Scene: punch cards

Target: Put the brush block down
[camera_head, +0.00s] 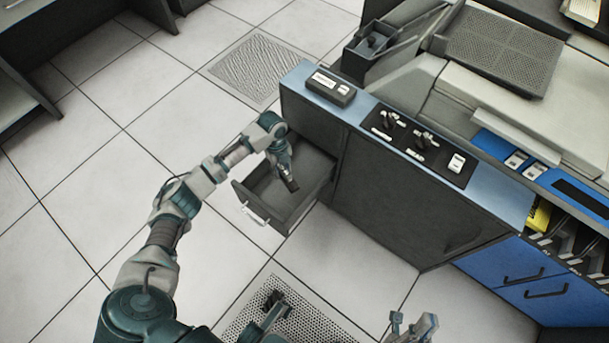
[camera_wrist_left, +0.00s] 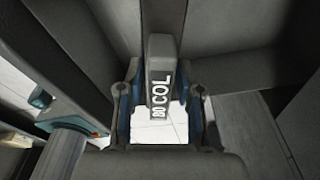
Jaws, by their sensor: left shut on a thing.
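My left arm reaches over an open grey drawer (camera_head: 268,213). My left gripper (camera_head: 285,165) points down inside the drawer's outline and is shut on the brush block (camera_head: 291,184), a small dark piece at its tip. In the left wrist view the block (camera_wrist_left: 160,72) is a long grey bar with "80 COL" in white, between the two fingers of my left gripper (camera_wrist_left: 160,98). Whether the block touches the drawer floor cannot be told. Light grey prongs at the bottom edge appear to be my right gripper (camera_head: 411,326), cut off by the frame.
The drawer stands out from a dark cabinet (camera_head: 385,190) with a blue top carrying switches and a small black box (camera_head: 329,87). A grey machine (camera_head: 500,100) stands behind it. The tiled floor (camera_head: 130,130) to the left is clear. The drawer's pale handle (camera_head: 255,214) faces outward.

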